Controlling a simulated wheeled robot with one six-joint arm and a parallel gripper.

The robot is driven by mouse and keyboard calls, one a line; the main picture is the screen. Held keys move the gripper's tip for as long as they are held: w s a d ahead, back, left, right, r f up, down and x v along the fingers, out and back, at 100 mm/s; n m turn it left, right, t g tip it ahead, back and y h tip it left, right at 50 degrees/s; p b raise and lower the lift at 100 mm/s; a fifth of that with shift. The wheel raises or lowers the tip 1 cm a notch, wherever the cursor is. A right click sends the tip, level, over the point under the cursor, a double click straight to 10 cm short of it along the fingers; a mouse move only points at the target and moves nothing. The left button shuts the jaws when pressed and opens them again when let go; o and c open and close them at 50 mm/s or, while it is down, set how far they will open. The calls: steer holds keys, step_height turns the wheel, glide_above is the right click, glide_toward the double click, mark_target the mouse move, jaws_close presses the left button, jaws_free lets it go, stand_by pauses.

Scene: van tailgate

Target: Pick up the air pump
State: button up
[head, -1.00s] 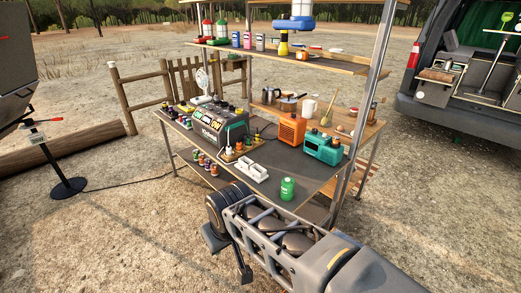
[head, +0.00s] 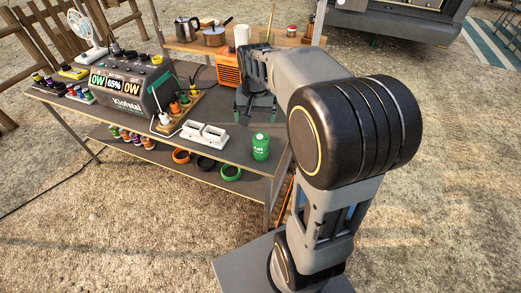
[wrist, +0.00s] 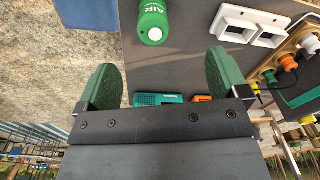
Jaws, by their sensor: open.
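I cannot tell for sure which thing is the air pump. A teal boxy device (wrist: 157,99) shows in the wrist view, partly hidden behind my gripper's body; my arm hides it in the head view. Beside it is an orange boxy unit (head: 228,68), which also shows as a sliver in the wrist view (wrist: 202,98).
A white double socket block (head: 204,135) lies left of the can. A black power station (head: 130,85) and a plug board (head: 179,112) stand farther left. Pots and a kettle (head: 187,31) stand on the back table. Coloured rings lie on the lower shelf.

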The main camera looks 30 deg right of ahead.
mark_target(261, 136)
steer(key=shift+m+g, duration=0.4)
steer(key=shift+m, duration=0.5)
steer(key=w+d+f, duration=0.1)
steer(key=f, duration=0.1)
steer(key=w+d+f+b, duration=0.1)
steer(key=w+d+f, duration=0.1)
steer(key=shift+d, duration=0.25)
step_height(261, 136, down, 6)
steer(key=shift+w+f+b, duration=0.1)
steer(key=shift+f+b, duration=0.15)
steer(key=shift+b, duration=0.15)
steer(key=shift+f, duration=3.2)
steer(key=shift+c, duration=0.2)
steer(key=c, duration=1.1)
steer(key=shift+c, duration=0.2)
steer(key=shift+r, duration=0.15)
